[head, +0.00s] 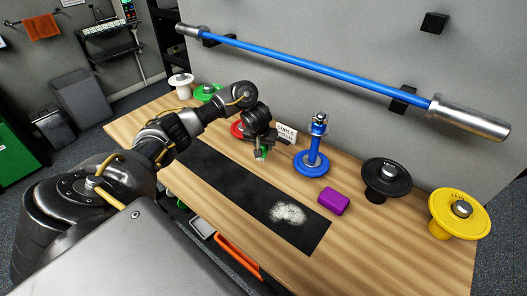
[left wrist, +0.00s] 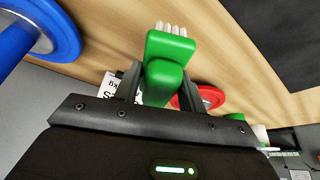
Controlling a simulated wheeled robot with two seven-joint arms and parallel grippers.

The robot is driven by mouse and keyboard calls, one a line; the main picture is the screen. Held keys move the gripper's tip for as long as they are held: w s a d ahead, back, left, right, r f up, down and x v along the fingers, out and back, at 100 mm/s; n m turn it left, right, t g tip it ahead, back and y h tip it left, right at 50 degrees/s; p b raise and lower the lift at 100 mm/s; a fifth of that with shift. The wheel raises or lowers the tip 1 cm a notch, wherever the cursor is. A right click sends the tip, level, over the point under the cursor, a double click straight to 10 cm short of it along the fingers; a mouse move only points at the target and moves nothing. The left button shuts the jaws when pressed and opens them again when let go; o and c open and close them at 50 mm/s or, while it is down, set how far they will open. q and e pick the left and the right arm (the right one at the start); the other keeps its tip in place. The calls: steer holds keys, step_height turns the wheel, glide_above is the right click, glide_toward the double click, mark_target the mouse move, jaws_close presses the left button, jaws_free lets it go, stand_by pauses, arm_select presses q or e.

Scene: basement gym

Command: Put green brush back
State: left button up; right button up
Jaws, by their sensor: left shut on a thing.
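The green brush (left wrist: 170,48) has a block-shaped green body with pale bristles at its far end in the left wrist view. My left gripper (left wrist: 160,85) is shut on it, one finger on each side. In the head view the left gripper (head: 262,150) is over the table, at the far edge of the black mat, and only a little of the green brush (head: 261,154) shows below it. I cannot tell whether the brush touches the table. My right gripper is not in view.
A black mat (head: 240,187) with a white powder patch (head: 288,213) lies on the wooden table (head: 400,262). Black (head: 386,178) and yellow plates (head: 459,212) stand right.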

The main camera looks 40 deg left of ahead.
mark_target(264, 152)
arm_select(q)
step_height(264, 152, down, 3)
steer(key=shift+w+d+r+b, duration=0.1)
steer(key=shift+w+b, duration=0.05)
steer(key=shift+b, duration=0.7)
steer(key=shift+w+f, duration=0.1)
steer(key=shift+f, duration=0.35)
steer(key=shift+f, duration=0.1)
steer(key=o, duration=0.9)
steer(key=shift+o, duration=0.2)
